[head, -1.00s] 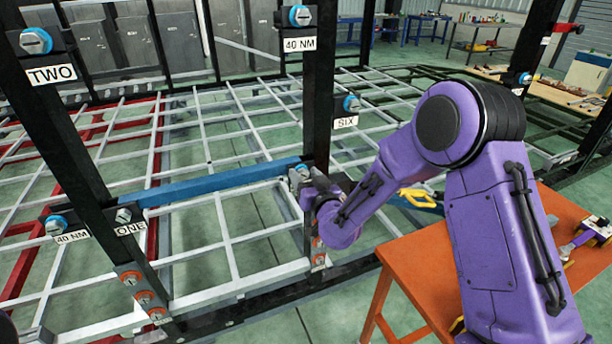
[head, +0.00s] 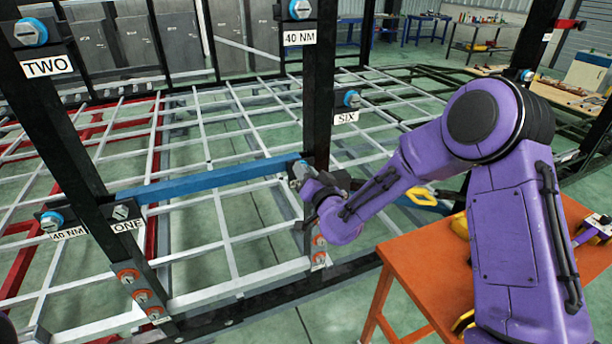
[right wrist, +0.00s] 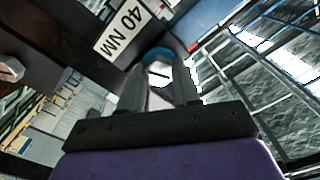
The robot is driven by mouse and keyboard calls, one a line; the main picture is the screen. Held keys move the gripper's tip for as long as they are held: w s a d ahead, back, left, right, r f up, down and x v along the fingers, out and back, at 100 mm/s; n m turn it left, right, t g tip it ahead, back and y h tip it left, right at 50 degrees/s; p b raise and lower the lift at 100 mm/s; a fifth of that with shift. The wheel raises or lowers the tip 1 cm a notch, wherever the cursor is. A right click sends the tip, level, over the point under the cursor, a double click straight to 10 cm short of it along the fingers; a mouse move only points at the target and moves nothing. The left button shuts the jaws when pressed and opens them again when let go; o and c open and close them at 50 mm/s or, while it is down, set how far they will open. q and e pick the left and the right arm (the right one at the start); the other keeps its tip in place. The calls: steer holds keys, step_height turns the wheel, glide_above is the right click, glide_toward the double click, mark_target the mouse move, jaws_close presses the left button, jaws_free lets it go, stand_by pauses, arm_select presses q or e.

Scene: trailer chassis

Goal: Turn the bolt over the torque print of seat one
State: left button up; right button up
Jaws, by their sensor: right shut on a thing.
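My right gripper (head: 303,182) is at the middle black post, at the right end of a blue bar (head: 215,180). In the right wrist view its two dark fingers (right wrist: 158,84) are shut around a bolt (right wrist: 158,72) with a slotted grey head and blue collar. A "40 NM" print (right wrist: 122,31) is beside that bolt. In the head view the gripper and wrist hide most of this bolt. On the left post, a plain grey bolt (head: 121,211) is above the "ONE" print (head: 127,225), and a blue-collared bolt (head: 52,221) is above another "40 NM" print (head: 68,234). My left gripper is not in view.
Other bolts stand above the prints "TWO" (head: 48,67), "40 NM" (head: 300,38) and "SIX" (head: 346,118). Orange-collared bolts (head: 141,296) are low on the left post. An orange table (head: 430,255) with tools is right of the posts, beneath my arm.

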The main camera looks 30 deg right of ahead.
steer(key=shift+a+f+m+b, duration=0.1)
steer(key=shift+f+m+b, duration=0.1)
steer(key=shift+m+b, duration=5.2)
steer(key=shift+a+f+m+b, duration=0.1)
steer(key=shift+f+m+b, duration=0.05)
steer(key=shift+m+b, duration=5.25)
steer(key=shift+a+f+m+b, duration=0.1)
steer(key=shift+f+m+b, duration=0.1)
steer(key=shift+m+b, duration=5.2)
steer(key=m+p, duration=0.2)
steer(key=shift+m+p, duration=0.3)
steer(key=shift+p, duration=0.05)
steer(key=shift+r, duration=0.1)
steer(key=o, duration=1)
steer(key=shift+o, duration=0.3)
steer(key=shift+d+r, duration=0.1)
steer(key=shift+s, duration=0.15)
